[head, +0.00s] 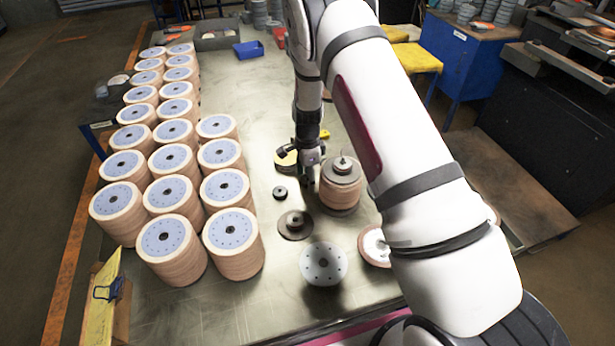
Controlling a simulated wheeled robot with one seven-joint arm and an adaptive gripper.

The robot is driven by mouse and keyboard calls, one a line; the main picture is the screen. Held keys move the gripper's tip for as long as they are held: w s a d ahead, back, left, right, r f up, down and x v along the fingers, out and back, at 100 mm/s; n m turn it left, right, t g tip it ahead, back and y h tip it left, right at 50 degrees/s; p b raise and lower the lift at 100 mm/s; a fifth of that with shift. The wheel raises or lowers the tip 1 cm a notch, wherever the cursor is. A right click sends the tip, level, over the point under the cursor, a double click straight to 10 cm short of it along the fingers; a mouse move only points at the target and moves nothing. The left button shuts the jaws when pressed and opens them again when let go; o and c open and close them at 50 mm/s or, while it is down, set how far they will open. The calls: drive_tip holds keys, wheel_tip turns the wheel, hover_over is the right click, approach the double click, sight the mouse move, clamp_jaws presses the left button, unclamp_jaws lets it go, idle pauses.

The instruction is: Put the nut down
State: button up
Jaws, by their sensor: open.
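A small dark round piece with a raised centre, which looks like the nut (280,192), lies on the metal table (262,120). My gripper (308,178) points down just right of it and slightly farther back, apart from it. The gripper is open, and I see nothing held in it, though its fingers are small and partly dark here. Right of the gripper stands a short stack of discs (340,192) with a grey plate and a spindle end on top.
A dark flange (295,224) and a pale perforated disc (323,264) lie nearer the front. Another disc (374,246) is partly behind my arm. Tall disc stacks (172,160) fill the left side. A blue tray (249,49) sits farther back; the middle back is clear.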

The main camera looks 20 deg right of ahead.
wheel_tip(320, 180, up, 12)
drive_tip(key=b, duration=0.2)
drive_tip(key=s+r+n+t+y, duration=0.1)
drive_tip(key=s+r+n, duration=0.4)
drive_tip(key=r, duration=0.5)
drive_tip(key=s+r+n+t, duration=0.1)
drive_tip(key=s+r+n, duration=0.2)
drive_tip(key=s+r, duration=0.5)
drive_tip(key=s+r+n+t, duration=0.1)
drive_tip(key=s+r+n, duration=0.2)
drive_tip(key=s, duration=0.3)
drive_tip(key=s+r+n+t, duration=0.1)
drive_tip(key=s+r+n, duration=0.2)
drive_tip(key=s, duration=0.3)
drive_tip(key=s+r+n+t+h, duration=0.1)
drive_tip(key=s+r+n, duration=0.2)
drive_tip(key=s, duration=0.3)
drive_tip(key=shift+n+t, duration=0.3)
drive_tip(key=shift+n, duration=0.3)
